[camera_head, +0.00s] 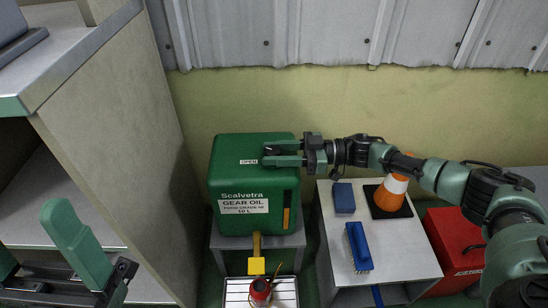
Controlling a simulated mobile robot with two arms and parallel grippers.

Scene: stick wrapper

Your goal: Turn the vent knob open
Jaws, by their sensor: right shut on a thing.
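The green gear oil container (236,182) stands upright on a grey stand, with a white "OPEN" label (249,162) on its top. My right gripper (270,154) reaches in from the right over the container's top, just right of the label. It is shut on the vent knob, which is mostly hidden between the fingers; I cannot tell which way the knob points. My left gripper (42,250) is at the lower left, away from the container, with its fingers apart and nothing seen between them.
A yellow tap (256,265) hangs below the container's front, above a red vessel (260,289) on a white tray. A grey table (385,258) at right holds a blue brush (359,247), a blue block (344,197) and an orange cone (391,192). A shelf stands left.

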